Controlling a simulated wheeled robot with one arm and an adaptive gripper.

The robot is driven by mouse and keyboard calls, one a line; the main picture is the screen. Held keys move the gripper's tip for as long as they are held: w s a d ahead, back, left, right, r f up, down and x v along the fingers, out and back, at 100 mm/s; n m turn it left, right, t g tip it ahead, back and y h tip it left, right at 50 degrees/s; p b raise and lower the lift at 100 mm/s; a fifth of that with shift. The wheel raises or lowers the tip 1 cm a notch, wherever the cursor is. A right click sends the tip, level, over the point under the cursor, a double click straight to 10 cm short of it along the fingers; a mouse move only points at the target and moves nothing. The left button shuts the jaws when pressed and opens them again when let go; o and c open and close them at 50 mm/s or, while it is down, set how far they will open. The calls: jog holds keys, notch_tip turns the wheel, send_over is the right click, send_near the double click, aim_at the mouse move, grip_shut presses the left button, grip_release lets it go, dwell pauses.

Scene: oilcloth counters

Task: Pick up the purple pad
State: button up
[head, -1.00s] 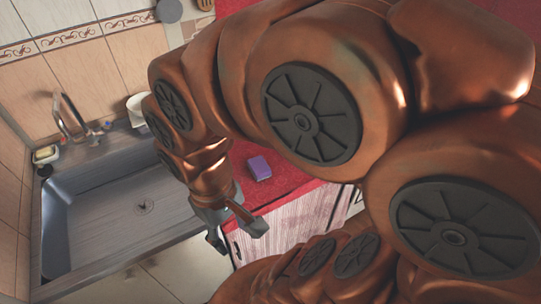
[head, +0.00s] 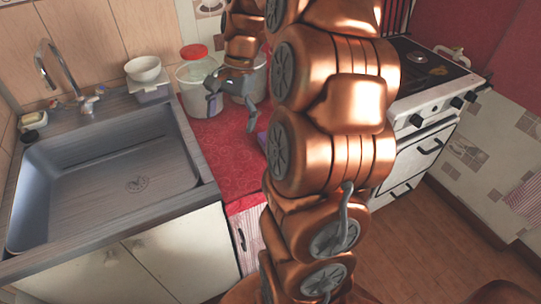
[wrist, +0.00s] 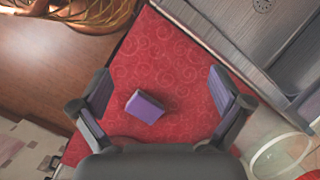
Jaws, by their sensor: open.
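The purple pad (wrist: 145,106) lies on the red patterned counter (wrist: 180,65) in the wrist view, between and beyond my open fingers. In the head view only a sliver of the pad (head: 262,138) shows beside my arm, which hides the rest. My gripper (head: 232,108) is over the red counter, fingers pointing down, spread apart and empty. In the wrist view my gripper (wrist: 160,98) has one finger on each side of the pad, with clear gaps. I cannot tell its exact height above the counter.
A clear jar with a red lid (head: 197,85) stands close to my gripper at the back of the counter. A metal sink (head: 100,165) is on the left, with a white bowl (head: 143,69) behind it. A white stove (head: 425,125) stands on the right.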

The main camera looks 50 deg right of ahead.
jog(key=d+f+m+b, duration=0.2)
jog(key=d+f, duration=0.2)
jog(key=d, duration=0.2)
jog(key=d+f+m+t+b, duration=0.1)
jog(key=d+f+m+b, duration=0.2)
jog(key=d, duration=0.3)
jog(key=d+f+m+t+b, duration=0.1)
jog(key=d+f+m+b, duration=0.1)
jog(key=d, duration=0.5)
jog(key=shift+w+f+m, duration=0.2)
jog(key=shift+f+m, duration=0.15)
jog(key=shift+f, duration=0.35)
jog(key=shift+w+f+m, duration=0.15)
jog(key=shift+f+m, duration=0.2)
jog(key=shift+f, duration=0.3)
jog(key=shift+y, duration=0.3)
jog(key=shift+a+x, duration=0.1)
jog(key=shift+x, duration=1.8)
jog(key=shift+a+x, duration=0.15)
jog(key=shift+x, duration=1.8)
jog(key=shift+s+r, duration=0.1)
jog(key=shift+r, duration=0.05)
jog(key=c, duration=0.4)
